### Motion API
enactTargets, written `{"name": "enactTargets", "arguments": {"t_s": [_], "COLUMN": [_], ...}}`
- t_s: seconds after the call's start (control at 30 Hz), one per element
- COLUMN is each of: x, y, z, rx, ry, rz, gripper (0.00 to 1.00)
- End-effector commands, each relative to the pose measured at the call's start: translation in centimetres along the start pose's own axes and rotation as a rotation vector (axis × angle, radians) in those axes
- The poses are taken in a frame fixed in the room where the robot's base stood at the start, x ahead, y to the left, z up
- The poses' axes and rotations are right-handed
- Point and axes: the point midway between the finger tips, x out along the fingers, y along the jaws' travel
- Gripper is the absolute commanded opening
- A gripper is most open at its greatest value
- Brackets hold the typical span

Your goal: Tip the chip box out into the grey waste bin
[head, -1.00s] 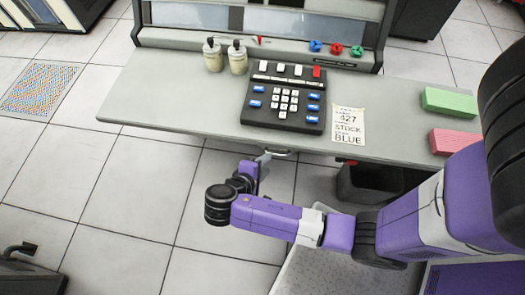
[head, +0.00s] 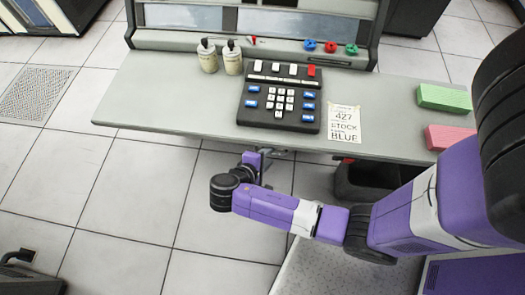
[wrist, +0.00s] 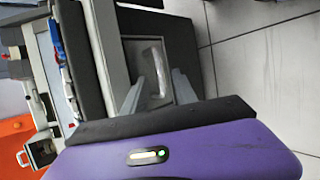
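My gripper (head: 266,154) is at the underside of the desk's front edge in the head view. In the wrist view my gripper (wrist: 155,92) has its two grey fingers apart, with a pale bar handle (wrist: 159,68) between them. The handle is on a dark, grey-framed front (wrist: 184,52), seemingly the chip box; its inside is hidden. I cannot tell whether the fingers touch the handle. A dark grey open bin (head: 362,186), likely the waste bin, stands under the desk to the right, partly hidden by the desk and my arm.
The desk (head: 170,105) holds a keypad (head: 281,100), two small jars (head: 220,58), a paper note (head: 344,124), a green block (head: 444,98) and a pink block (head: 447,137). A dark object (head: 30,273) is at lower left.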

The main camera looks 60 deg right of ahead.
Motion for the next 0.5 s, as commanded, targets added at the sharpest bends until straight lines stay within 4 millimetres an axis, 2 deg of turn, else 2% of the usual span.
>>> {"name": "enactTargets", "arguments": {"t_s": [0.2, 0.5], "x": [1.9, 2.1], "y": [0.0, 0.0], "z": [0.0, 0.0], "rx": [0.0, 0.0], "ry": [-0.002, 0.0], "rz": [0.0, 0.0], "gripper": [0.34, 0.34]}}
